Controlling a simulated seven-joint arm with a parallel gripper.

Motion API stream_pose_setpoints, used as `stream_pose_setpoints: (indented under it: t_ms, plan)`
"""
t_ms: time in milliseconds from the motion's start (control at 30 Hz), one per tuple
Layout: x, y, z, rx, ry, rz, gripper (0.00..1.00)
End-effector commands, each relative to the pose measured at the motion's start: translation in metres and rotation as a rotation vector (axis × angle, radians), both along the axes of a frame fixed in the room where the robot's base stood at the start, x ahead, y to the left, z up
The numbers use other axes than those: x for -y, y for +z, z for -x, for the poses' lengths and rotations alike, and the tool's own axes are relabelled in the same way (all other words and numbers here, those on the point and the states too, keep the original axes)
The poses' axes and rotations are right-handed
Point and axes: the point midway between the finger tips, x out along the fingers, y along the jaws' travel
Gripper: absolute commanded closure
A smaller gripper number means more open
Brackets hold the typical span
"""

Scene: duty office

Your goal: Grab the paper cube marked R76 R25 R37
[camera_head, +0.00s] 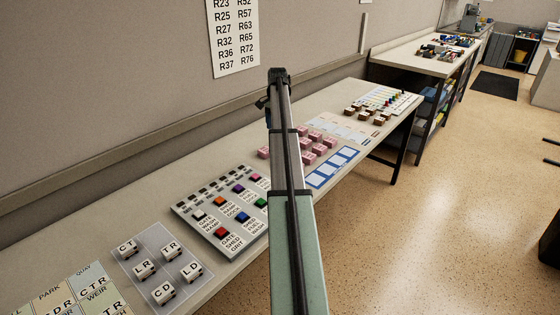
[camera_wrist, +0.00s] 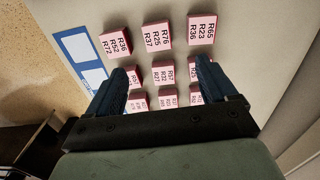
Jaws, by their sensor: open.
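Several pink paper cubes stand in rows on the desk. In the wrist view the cube marked R76 R25 R37 (camera_wrist: 157,36) is the middle one of the top row. The cube marked R36 R52 R72 (camera_wrist: 115,43) is on its left and the cube marked R65 R23 R36 (camera_wrist: 201,30) is on its right. My gripper (camera_wrist: 162,70) is open and empty. Its fingers lie below the top row in the picture, with cubes of the lower rows showing between them. In the head view the pink cubes (camera_head: 309,157) are partly behind my arm, their marks too small to read.
A blue-and-white card strip (camera_head: 332,168) lies at the desk's front edge. A button panel (camera_head: 219,214) and a tray of white cubes (camera_head: 160,264) are to the left. Brown blocks (camera_head: 366,112) stand to the right. A wall sheet (camera_head: 234,35) lists R codes.

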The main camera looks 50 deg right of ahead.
Motion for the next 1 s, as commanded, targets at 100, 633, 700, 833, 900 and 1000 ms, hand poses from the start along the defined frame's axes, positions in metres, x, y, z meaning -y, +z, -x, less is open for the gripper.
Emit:
stream_pose_setpoints:
  t_ms: [100,633,700,833,900,1000]
  plan:
    - [0.005,-0.004,0.005,0.003,-0.010,-0.007,0.15]
    - [0.004,-0.076,0.005,0.003,-0.009,-0.007,0.15]
    - [0.004,-0.084,0.004,0.003,-0.009,-0.006,0.15]
    - [0.005,-0.089,0.004,0.003,-0.009,-0.006,0.15]
    - [0.005,-0.092,0.005,0.003,-0.009,-0.006,0.15]
    - [0.004,-0.101,0.005,0.003,-0.009,-0.006,0.15]
